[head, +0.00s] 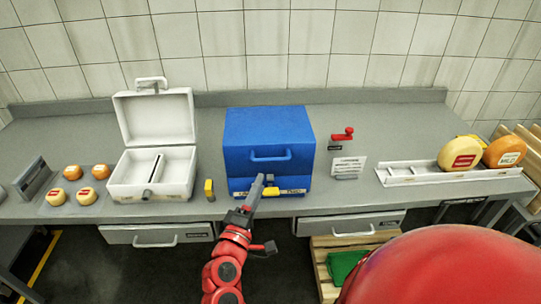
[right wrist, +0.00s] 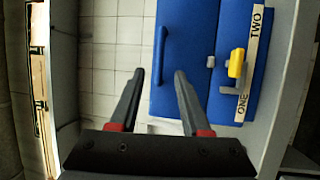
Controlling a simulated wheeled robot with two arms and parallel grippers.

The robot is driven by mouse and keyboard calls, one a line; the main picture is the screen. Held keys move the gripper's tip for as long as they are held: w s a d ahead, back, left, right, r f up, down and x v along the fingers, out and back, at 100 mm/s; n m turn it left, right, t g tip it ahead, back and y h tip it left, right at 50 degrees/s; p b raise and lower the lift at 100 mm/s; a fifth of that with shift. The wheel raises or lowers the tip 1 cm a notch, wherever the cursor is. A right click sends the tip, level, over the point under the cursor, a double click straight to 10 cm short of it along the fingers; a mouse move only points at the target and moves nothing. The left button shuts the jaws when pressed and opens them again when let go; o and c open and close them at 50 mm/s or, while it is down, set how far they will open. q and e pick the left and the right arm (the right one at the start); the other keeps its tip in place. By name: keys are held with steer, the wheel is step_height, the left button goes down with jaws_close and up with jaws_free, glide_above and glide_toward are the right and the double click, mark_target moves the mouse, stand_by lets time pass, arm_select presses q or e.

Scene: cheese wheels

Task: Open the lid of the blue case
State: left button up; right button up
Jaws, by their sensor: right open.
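The blue case (head: 290,120) stands shut in the middle of the counter, with a handle (head: 270,155) on the front of its lid. My right gripper (head: 261,181) is in front of the case, below the handle. In the right wrist view its fingers (right wrist: 159,76) are apart, and the handle (right wrist: 161,55) appears in line with the gap between them. I cannot tell the remaining distance. My left gripper is not in view.
An open white case (head: 152,185) stands left of the blue one, with a small yellow block (head: 209,189) between them. Several cheeses (head: 100,171) lie further left. A red-handled device (head: 343,134) and a rack (head: 425,174) with cheeses are right. Drawers (head: 350,226) are below.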

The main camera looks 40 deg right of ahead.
mark_target(271, 160)
steer(key=p+x, duration=0.2)
steer(key=x, duration=0.7)
steer(key=shift+w+d+r+p, duration=0.15)
steer(key=shift+p, duration=0.2)
steer(key=shift+w+d, duration=0.25)
steer(key=shift+d, duration=0.05)
steer(key=shift+c, duration=0.2)
jaws_close()
stand_by(0.4)
